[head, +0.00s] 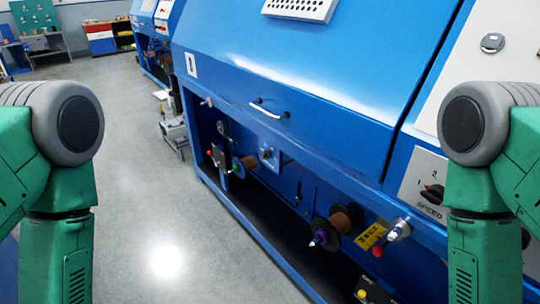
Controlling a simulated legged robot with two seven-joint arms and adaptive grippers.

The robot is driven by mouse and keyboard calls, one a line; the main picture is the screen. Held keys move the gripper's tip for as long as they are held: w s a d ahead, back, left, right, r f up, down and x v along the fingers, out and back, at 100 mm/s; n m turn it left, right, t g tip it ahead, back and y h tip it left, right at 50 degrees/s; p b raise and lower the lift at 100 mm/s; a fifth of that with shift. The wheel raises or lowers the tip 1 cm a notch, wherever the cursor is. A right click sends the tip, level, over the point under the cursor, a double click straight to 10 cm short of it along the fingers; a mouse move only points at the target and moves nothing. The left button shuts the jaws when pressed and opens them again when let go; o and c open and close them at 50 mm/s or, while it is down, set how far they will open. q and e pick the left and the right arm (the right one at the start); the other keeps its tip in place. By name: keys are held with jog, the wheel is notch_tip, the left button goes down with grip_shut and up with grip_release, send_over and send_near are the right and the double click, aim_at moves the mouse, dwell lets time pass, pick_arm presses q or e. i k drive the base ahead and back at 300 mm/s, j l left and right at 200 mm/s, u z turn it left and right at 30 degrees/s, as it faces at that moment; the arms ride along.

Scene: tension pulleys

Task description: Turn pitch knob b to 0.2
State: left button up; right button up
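No knob in the head view carries a readable "pitch" label, so I cannot tell which one is pitch knob b. A dark rotary knob with a red mark (433,192) sits on a light plate at the right, with "1", "2" and "SPEED" printed around it. A metal knob with a red part (398,230) sticks out below and left of that plate. A small knob on a light square plate (267,154) is inside the machine's open bay. Both my green arms show at the left and right edges, but neither gripper is in view.
A large blue machine (290,75) fills the middle and right, with a white handle (265,111) on its sloped cover. Spools (340,220) and a yellow label (370,236) are in its lower bay. Grey floor (150,200) is clear at the left. Cabinets (100,38) stand far back.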

aim_at(266, 154)
jog(key=i+j, duration=1.05)
jog(key=z, duration=0.4)
jog(key=i+z, duration=0.1)
jog(key=z, duration=0.3)
jog(key=j+z, duration=0.15)
jog(key=z, duration=0.25)
jog(key=i+z, duration=0.1)
jog(key=z, duration=0.3)
